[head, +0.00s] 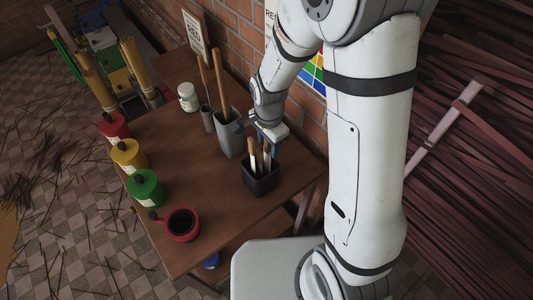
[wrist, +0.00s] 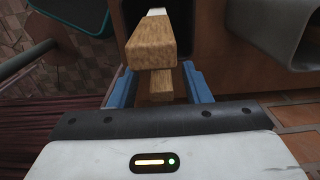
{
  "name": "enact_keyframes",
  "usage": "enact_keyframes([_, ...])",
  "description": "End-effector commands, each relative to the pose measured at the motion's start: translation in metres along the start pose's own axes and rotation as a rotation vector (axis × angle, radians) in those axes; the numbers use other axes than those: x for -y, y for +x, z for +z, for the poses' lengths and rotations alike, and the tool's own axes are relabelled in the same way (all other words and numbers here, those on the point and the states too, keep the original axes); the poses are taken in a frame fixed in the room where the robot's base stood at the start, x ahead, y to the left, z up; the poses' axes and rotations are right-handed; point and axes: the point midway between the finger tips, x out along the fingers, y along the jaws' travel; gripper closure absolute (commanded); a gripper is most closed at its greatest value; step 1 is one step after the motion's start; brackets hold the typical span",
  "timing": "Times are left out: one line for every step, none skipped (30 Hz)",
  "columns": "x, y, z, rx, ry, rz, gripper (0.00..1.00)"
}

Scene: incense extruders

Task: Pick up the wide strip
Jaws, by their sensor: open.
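Several light strips with brown wooden ends stand in a dark square cup (head: 261,186) on the table. One strip (head: 253,158) leans at the cup's left side. In the wrist view, a broad wooden end (wrist: 150,45) with a white part beyond it shows just ahead of my fingers. A second wooden end (wrist: 161,88) lies between the blue fingers. I cannot tell for certain which is the wide strip. My gripper (wrist: 158,88) is open, with its fingers on either side of the second end; contact is not clear. In the head view, it is above the cup's back edge.
A taller grey holder (head: 229,134) with long wooden sticks stands just behind left of the cup. Red, yellow and green jars (head: 144,187) line the table's left edge. The brick wall is close behind. The table's middle is clear.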

Motion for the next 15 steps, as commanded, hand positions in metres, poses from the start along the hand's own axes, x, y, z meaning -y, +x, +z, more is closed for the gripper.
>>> enact_keyframes([-0.001, 0.006, 0.000, 0.001, 0.000, 0.004, 0.56])
enact_keyframes([-0.001, 0.010, 0.000, 0.001, 0.000, 0.004, 0.56])
enact_keyframes([0.000, 0.014, 0.000, 0.001, 0.000, 0.003, 0.56])
enact_keyframes([0.000, 0.017, 0.000, 0.001, 0.000, 0.002, 0.56])
enact_keyframes([0.000, 0.018, 0.000, 0.000, 0.000, 0.002, 0.56])
enact_keyframes([0.000, 0.021, 0.000, 0.000, 0.000, 0.001, 0.56])
enact_keyframes([0.000, 0.021, 0.000, 0.000, 0.000, 0.001, 0.56])
enact_keyframes([0.000, 0.022, 0.000, 0.000, 0.000, 0.000, 0.56])
enact_keyframes([0.000, 0.022, -0.001, 0.000, 0.000, 0.000, 0.56])
enact_keyframes([0.000, 0.022, -0.001, 0.000, 0.000, -0.001, 0.56])
enact_keyframes([0.000, 0.022, -0.001, 0.000, 0.000, -0.001, 0.56])
enact_keyframes([0.000, 0.022, -0.001, 0.000, 0.001, -0.001, 0.56])
enact_keyframes([0.000, 0.022, -0.001, 0.000, 0.001, -0.001, 0.56])
enact_keyframes([0.000, 0.022, -0.001, 0.000, 0.001, -0.001, 0.56])
enact_keyframes([0.000, 0.022, -0.001, 0.000, 0.001, -0.001, 0.60])
